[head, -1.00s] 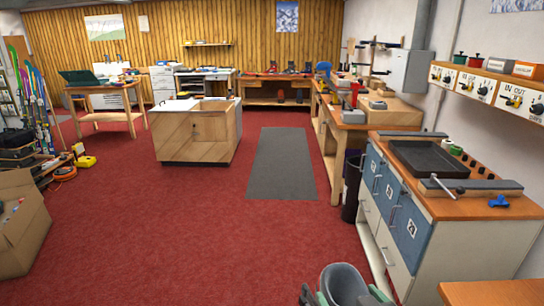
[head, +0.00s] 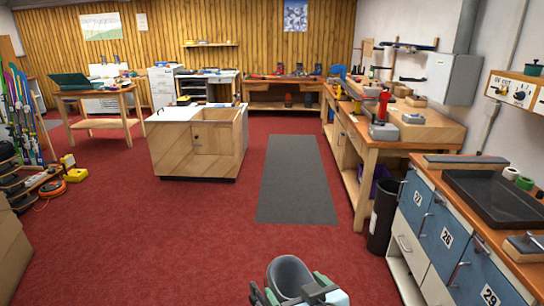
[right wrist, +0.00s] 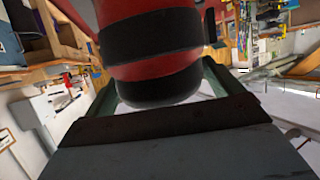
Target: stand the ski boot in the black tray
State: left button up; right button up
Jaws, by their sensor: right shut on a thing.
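My right gripper (head: 297,289) is at the bottom edge of the head view, with green fingers. In the right wrist view it is shut on a red thing with black bands, which I take to be the ski boot (right wrist: 150,62). Only part of it shows there. In the head view a grey rounded piece shows at the gripper; I cannot tell whether it belongs to the boot. The black tray (head: 496,197) lies on the bench at the right, apart from the gripper. No boot shows in its visible part. My left gripper is not in view.
The right-hand bench (head: 462,184) has blue numbered drawers; a grey-topped bar (head: 466,161) and tape rolls (head: 511,173) lie by the tray. A black bin (head: 383,215) stands beyond the bench. A wooden cabinet (head: 200,146) stands mid-room. The red floor and grey mat (head: 297,180) are clear.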

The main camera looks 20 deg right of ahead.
aim_at(484, 199)
jog(key=z, duration=0.05)
jog(key=i, duration=1.25)
jog(key=z, duration=0.75)
jog(key=i, duration=0.8)
jog(key=z, duration=1.35)
jog(key=i, duration=0.7)
jog(key=z, duration=0.6)
